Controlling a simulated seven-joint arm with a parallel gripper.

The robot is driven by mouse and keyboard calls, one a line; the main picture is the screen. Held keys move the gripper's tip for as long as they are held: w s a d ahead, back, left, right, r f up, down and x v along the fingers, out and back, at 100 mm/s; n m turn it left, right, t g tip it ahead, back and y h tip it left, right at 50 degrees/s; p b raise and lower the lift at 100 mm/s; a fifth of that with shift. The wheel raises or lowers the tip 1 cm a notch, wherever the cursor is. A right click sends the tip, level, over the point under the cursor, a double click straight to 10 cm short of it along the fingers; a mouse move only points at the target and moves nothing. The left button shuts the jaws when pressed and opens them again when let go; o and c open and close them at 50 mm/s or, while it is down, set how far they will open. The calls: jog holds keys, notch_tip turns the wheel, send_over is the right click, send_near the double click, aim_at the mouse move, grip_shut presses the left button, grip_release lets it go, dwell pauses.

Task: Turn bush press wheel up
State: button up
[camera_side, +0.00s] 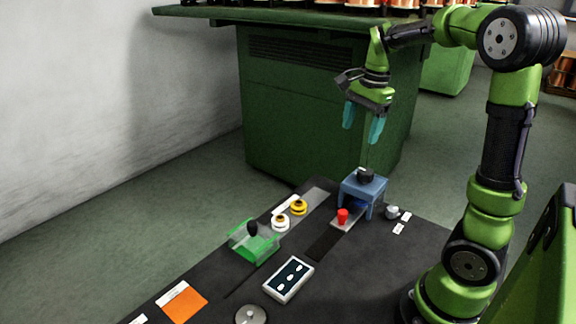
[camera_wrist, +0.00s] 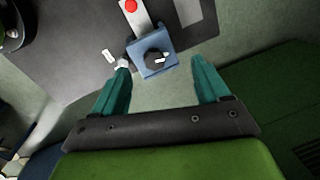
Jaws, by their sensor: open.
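The bush press (camera_side: 363,186) is a small blue stand on the dark table, with a black wheel (camera_side: 366,174) on its top. A light mark shows on the wheel. In the wrist view the blue press (camera_wrist: 143,68) lies beyond the fingertips, and its black wheel (camera_wrist: 157,59) carries a white mark. My gripper (camera_side: 363,124) is open and empty, with teal fingers pointing down. It hangs above the press, clear of the wheel. In the wrist view my gripper (camera_wrist: 163,70) has its two fingers wide apart.
A red piece (camera_side: 342,216) stands on a light strip before the press. A grey metal part (camera_side: 392,212) and white labels lie to its right. Yellow and white rings, a green tray (camera_side: 257,247), a panel (camera_side: 288,279) and an orange square (camera_side: 183,304) lie leftward. A green cabinet (camera_side: 300,110) stands behind.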

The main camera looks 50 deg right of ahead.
aim_at(365, 171)
jog(key=s+d+r+m+g, duration=0.1)
jog(key=d+r+m, duration=0.25)
jog(key=m, duration=0.45)
jog(key=shift+m, duration=0.3)
jog(key=f, duration=1.7)
jog(key=shift+d+f, duration=0.15)
jog(key=shift+d, duration=0.15)
jog(key=c, duration=1)
jog(key=shift+c, duration=0.2)
